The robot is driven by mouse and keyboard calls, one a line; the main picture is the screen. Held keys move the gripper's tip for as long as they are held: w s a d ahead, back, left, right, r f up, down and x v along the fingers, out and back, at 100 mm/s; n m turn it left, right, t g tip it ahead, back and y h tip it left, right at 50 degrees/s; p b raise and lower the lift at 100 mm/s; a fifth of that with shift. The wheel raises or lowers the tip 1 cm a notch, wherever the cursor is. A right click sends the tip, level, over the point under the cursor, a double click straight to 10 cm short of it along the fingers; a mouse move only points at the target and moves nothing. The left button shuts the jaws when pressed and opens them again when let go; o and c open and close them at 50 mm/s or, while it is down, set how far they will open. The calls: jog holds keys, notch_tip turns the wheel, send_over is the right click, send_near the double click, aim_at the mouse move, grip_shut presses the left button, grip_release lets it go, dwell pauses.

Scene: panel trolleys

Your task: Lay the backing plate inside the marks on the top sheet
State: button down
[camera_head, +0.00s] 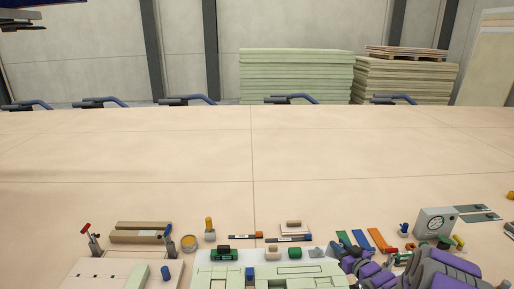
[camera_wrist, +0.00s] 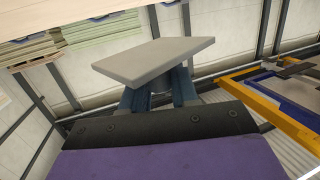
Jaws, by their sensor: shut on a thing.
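A flat grey plate (camera_wrist: 155,58), taken to be the backing plate, is held in my gripper (camera_wrist: 160,86). The blue fingers show behind and below its near edge in the wrist view, and the plate hides their tips. The plate appears tilted in that view and touches nothing else that I can see. The large pale top sheet (camera_head: 330,150) spreads across the head view, with thin straight lines across it. I cannot make out which lines are the marks. My gripper and the plate are not clearly visible in the head view; a purple arm part of mine shows at its lower right.
The middle of the sheet is clear. A yellow frame (camera_wrist: 270,112) stands right in the wrist view.

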jog(key=w+a+r+m+h, duration=0.1)
jog(key=a+r+m+h, duration=0.15)
jog(key=a+r, duration=0.75)
jog(key=w+a+r+m+h, duration=0.1)
jog(key=w+a+r+h, duration=0.15)
jog(key=a+r, duration=0.7)
jog(key=s+d+f, duration=0.3)
jog(key=s+f, duration=0.5)
jog(key=f, duration=0.4)
jog(key=shift+s+d+t, duration=0.3)
jog(key=shift+s+t, duration=0.1)
jog(key=shift+d, duration=0.1)
